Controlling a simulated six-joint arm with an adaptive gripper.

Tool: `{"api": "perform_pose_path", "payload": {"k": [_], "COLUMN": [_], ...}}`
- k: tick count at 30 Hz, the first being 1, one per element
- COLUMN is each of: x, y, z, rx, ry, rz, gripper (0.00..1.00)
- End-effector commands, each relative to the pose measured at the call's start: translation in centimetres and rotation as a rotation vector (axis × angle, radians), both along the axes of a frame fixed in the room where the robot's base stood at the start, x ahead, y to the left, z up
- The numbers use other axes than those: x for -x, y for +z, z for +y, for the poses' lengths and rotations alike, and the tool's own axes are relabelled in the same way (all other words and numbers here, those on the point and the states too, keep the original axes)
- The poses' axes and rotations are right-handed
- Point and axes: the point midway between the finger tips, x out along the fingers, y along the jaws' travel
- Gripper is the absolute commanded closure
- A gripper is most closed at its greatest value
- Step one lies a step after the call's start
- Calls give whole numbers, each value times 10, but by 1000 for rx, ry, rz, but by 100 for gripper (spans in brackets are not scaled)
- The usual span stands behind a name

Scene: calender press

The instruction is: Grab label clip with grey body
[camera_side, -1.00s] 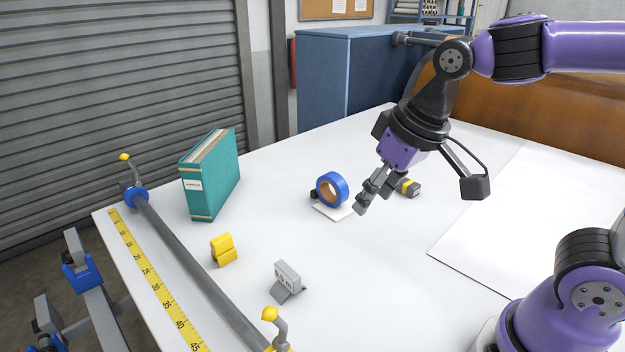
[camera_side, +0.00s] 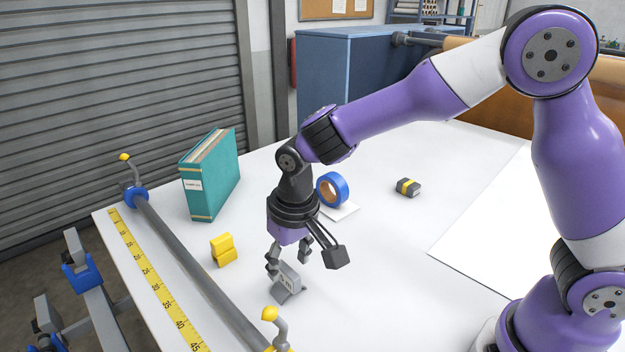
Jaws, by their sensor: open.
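The label clip with the grey body (camera_side: 287,283) stands on the white table near the front, with dark markings on its upper face. My gripper (camera_side: 288,262) points down just above and around the top of this clip. Its fingers are spread open, one at the left and one at the right of the clip. I cannot tell whether a finger touches it. A yellow clip (camera_side: 223,250) of similar shape stands to the left, apart from my gripper.
A teal binder (camera_side: 212,175) stands at the back left. A grey block with a yellow band (camera_side: 408,187) sits further right. A grey bar (camera_side: 190,260) and a yellow ruler (camera_side: 160,285) run along the table's left edge.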

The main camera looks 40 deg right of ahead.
Motion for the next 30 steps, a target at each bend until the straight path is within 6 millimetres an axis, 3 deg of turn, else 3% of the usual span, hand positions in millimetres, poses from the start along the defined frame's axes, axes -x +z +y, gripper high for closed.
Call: {"api": "perform_pose_path", "payload": {"k": [6, 14, 18, 30], "x": [-6, -7, -7, -7], "y": [-32, -35, -35, -32], "z": [1, 1, 1, 1], "rx": [2, 0, 0, 0], "ry": [-1, -1, 0, 0], "rz": [3, 1, 1, 0], "gripper": [44, 44, 100, 100]}}
